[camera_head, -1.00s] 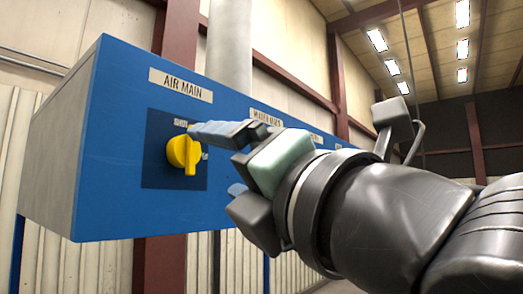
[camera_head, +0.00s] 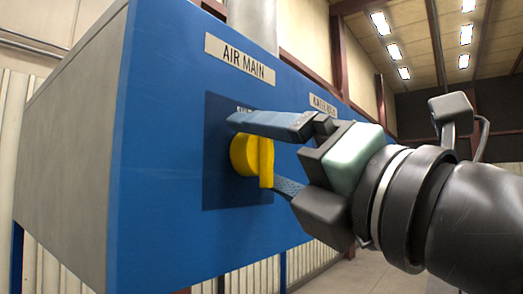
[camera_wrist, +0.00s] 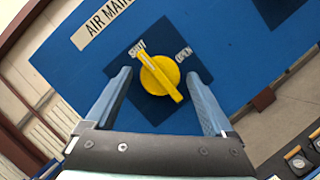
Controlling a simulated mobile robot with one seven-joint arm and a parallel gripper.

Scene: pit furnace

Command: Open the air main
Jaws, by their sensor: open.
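The AIR MAIN valve is a round yellow knob (camera_head: 250,157) with a raised bar, on a dark blue square plate (camera_head: 222,190) under the AIR MAIN label (camera_head: 240,58). In the head view the bar stands upright. In the wrist view the knob (camera_wrist: 160,77) shows SHUT and OPEN printed above it, and one bar end points towards SHUT. My gripper (camera_head: 257,152) is open, one finger above and one below the knob in the head view. In the wrist view its fingers (camera_wrist: 158,74) lie either side of the knob; contact is not clear.
The blue panel (camera_head: 160,150) runs away to the right, with another label (camera_head: 323,105) partly readable. Gauges (camera_wrist: 300,162) show at the lower right of the wrist view. A grey pipe (camera_head: 252,22) rises behind the cabinet.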

